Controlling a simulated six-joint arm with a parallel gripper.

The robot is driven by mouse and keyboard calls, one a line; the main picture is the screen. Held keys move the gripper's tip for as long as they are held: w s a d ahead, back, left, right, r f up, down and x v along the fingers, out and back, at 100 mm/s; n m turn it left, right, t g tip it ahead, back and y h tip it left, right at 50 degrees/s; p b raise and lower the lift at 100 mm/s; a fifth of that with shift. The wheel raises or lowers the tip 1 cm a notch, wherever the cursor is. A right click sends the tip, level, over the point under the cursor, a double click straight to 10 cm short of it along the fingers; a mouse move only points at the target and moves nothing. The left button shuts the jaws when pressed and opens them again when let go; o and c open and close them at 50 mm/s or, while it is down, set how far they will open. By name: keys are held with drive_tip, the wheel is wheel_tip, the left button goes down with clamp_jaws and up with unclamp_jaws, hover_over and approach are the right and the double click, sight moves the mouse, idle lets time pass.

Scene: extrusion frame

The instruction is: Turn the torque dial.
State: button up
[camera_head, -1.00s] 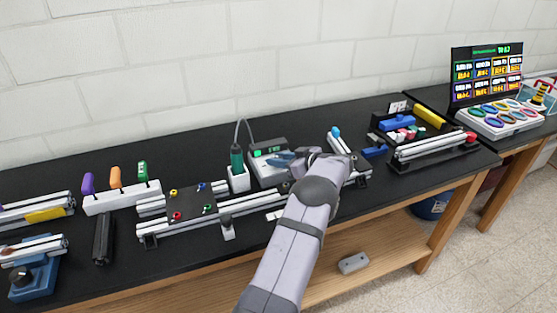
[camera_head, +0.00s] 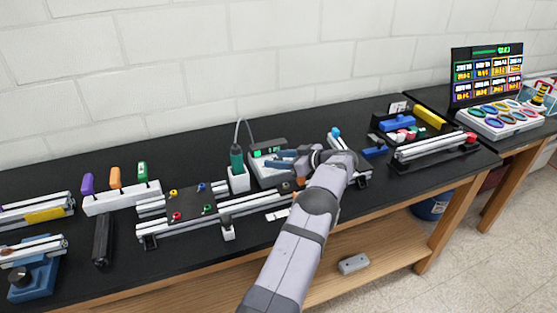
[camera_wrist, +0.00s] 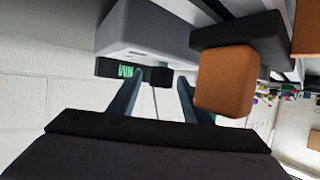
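The torque dial itself cannot be made out in either view. A white control box (camera_head: 258,172) with a dark unit showing green digits (camera_head: 268,148) stands at the back middle of the bench, beside a green-handled screwdriver (camera_head: 237,160) in a white holder. My gripper (camera_head: 278,158) is at the box's right side and hides part of it. In the wrist view, my gripper's two blue-grey fingers (camera_wrist: 160,76) are apart with nothing between them. The white box (camera_wrist: 150,28) and the green display (camera_wrist: 125,71) lie beyond the fingertips.
An orange block (camera_wrist: 225,80) on a dark piece is close by the right finger in the wrist view. Aluminium rails with a dark plate (camera_head: 192,204) lie left of my arm. A blue-topped piece (camera_head: 336,132) and a parts tray (camera_head: 400,130) stand right.

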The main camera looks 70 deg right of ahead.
drive_tip(key=b+v, duration=0.2)
drive_tip(key=v, duration=0.5)
idle(0.4)
drive_tip(key=shift+s, duration=0.1)
